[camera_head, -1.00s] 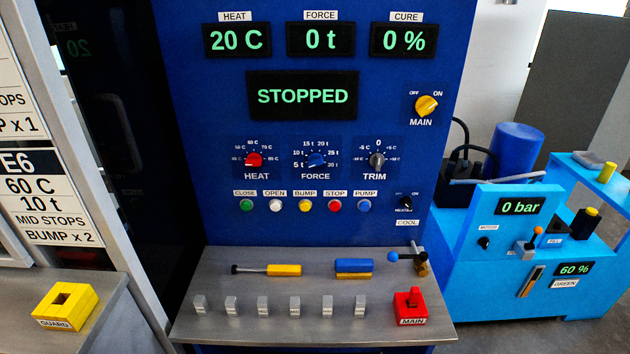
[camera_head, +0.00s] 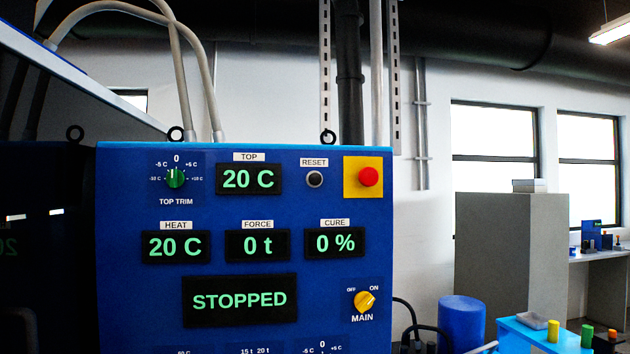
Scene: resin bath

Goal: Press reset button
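The reset button (camera_head: 314,179) is a small black round button with a pale rim, under a white RESET label, near the top of the blue control panel (camera_head: 120,290). A red mushroom button (camera_head: 368,177) on a yellow plate is just to its right. The TOP display (camera_head: 249,179) to its left reads 20 C. The status display (camera_head: 240,300) reads STOPPED. Neither of my grippers shows in the view.
The yellow MAIN knob (camera_head: 364,301) sits low on the panel's right side. The green TOP TRIM knob (camera_head: 176,178) is at upper left. Grey hoses (camera_head: 205,80) rise behind the panel. A blue drum (camera_head: 462,318) and light blue machine (camera_head: 535,337) stand to the right.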

